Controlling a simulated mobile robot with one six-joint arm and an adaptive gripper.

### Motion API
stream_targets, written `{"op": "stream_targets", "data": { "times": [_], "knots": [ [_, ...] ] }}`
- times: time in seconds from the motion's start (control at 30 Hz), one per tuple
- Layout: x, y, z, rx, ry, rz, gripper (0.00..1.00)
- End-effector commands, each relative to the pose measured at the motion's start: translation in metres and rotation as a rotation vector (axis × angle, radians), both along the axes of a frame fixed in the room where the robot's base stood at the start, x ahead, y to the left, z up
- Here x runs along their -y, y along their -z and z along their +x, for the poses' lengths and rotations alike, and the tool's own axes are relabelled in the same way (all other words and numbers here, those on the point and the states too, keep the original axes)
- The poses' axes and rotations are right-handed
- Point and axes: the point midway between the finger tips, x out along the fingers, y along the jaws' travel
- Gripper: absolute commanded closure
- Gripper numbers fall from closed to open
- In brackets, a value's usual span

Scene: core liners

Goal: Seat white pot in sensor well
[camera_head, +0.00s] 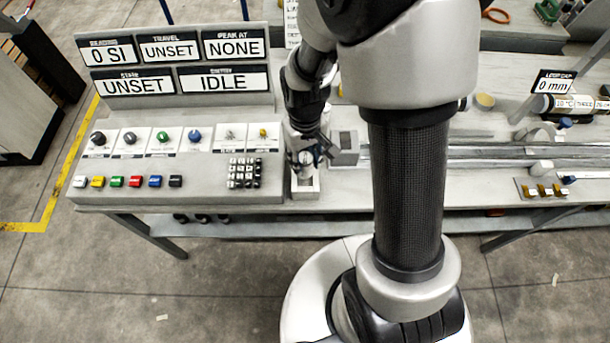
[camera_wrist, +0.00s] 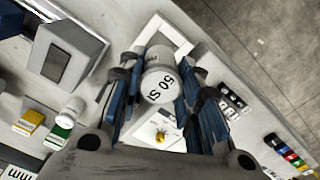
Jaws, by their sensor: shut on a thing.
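The white pot (camera_wrist: 158,80), marked "50 SI", sits between the blue-padded fingers of my gripper (camera_wrist: 154,92) in the wrist view. My gripper is shut on it. In the head view my gripper (camera_head: 306,158) points down at the bench front, with the pot mostly hidden at its tip. The sensor well looks to be the white square-rimmed box (camera_head: 305,190) just below the gripper there. Its rim also shows behind the pot in the wrist view (camera_wrist: 181,40). I cannot tell whether the pot's base is inside the well or above it.
A console (camera_head: 180,192) with knobs, coloured buttons and a keypad stands close on the left. Its displays read "0 SI", "UNSET", "NONE" and "IDLE". A grey block with a dark window (camera_head: 345,147) stands close on the right. Rails (camera_head: 500,150) run further right.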

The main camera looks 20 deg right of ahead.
Motion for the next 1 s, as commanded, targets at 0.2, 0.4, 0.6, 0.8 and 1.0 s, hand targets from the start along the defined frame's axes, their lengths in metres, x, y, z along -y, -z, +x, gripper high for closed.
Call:
{"op": "stream_targets", "data": {
  "times": [0.2,0.4,0.6,0.8,1.0],
  "knots": [
    [0.0,0.025,0.0,0.0,0.0,0.0,0.94],
    [0.0,0.046,0.0,-0.002,0.001,0.0,0.94],
    [0.0,0.069,0.001,0.002,0.001,0.0,0.94],
    [0.0,0.067,0.001,0.003,0.001,0.0,0.94],
    [0.0,0.071,0.001,0.002,0.001,0.0,0.66]
  ]
}}
